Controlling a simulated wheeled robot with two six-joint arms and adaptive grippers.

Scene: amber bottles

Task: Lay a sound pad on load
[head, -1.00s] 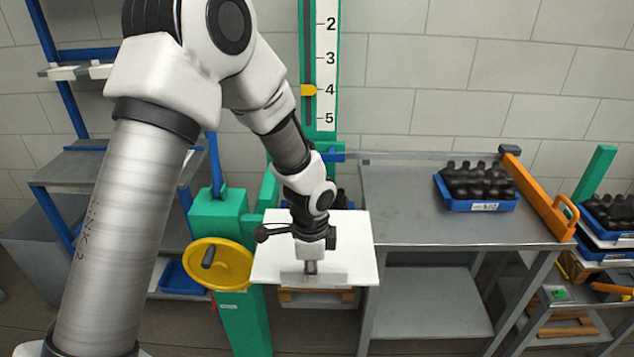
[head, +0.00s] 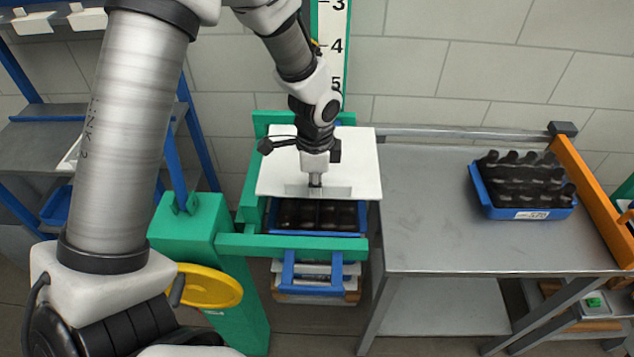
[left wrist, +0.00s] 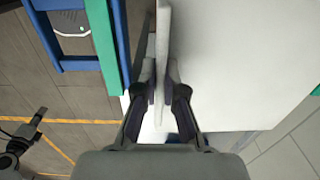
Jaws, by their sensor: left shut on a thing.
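My left gripper (head: 316,184) is shut on a white pad (head: 362,165), holding it by an upright piece near its front edge. The pad looks flat and roughly level. In the left wrist view the fingers (left wrist: 160,88) pinch that piece, with the pad (left wrist: 235,60) spreading to the right. A blue crate of dark bottles (head: 322,215) sits in the green frame (head: 290,247), partly hidden by the pad. The pad overlaps the rear of this load in the picture; I cannot tell whether it touches.
A steel bench (head: 425,235) stands right of the frame, with another blue crate (head: 530,213) of dark bottles on it. A yellow handwheel (head: 210,288) is at the frame's front left. A numbered scale (head: 333,45) rises behind. The bench's left part is clear.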

